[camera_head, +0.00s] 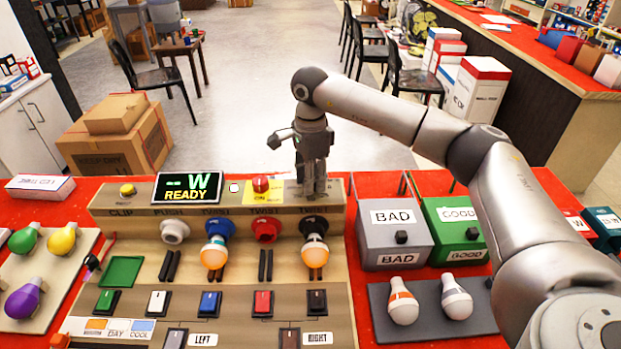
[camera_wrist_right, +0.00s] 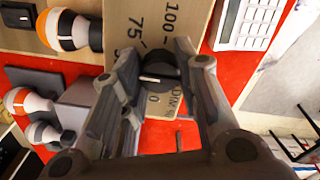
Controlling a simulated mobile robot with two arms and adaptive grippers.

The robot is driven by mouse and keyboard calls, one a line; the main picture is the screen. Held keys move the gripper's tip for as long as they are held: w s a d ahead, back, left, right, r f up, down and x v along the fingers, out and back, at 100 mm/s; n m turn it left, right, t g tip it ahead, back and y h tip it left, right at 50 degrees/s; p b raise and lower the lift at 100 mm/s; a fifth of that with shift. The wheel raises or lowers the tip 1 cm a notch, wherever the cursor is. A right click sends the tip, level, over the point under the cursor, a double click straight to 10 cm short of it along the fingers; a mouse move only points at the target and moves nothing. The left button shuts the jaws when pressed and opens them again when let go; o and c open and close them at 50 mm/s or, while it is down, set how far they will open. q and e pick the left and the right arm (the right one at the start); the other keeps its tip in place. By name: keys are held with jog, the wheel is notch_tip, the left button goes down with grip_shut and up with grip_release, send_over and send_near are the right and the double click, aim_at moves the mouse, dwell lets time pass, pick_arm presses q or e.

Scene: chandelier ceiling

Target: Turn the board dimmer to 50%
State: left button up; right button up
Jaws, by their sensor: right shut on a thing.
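The tan test board (camera_head: 130,255) stands on the red table. The dimmer knob is hidden behind my right gripper (camera_head: 313,188) in the head view, at the board's upper right. In the right wrist view the black round dimmer knob (camera_wrist_right: 160,74) sits between the fingers of my right gripper (camera_wrist_right: 165,85), which is shut on it. A short white mark lies on the knob. Printed scale numbers 100, 75 and 0 show around it; the 50 mark is not readable. The black display (camera_head: 187,187) reads "-- W READY". My left gripper is not in view.
A red button (camera_head: 261,184) and small white lamp are left of the gripper. Grey BAD (camera_head: 393,245) and green GOOD (camera_head: 457,245) boxes stand right. A white keypad-like device (camera_wrist_right: 247,22) lies behind the board.

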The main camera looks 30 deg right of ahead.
jog(key=shift+r, duration=0.15)
jog(key=o, duration=1)
notch_tip(320, 180, up, 12)
dwell(0.6)
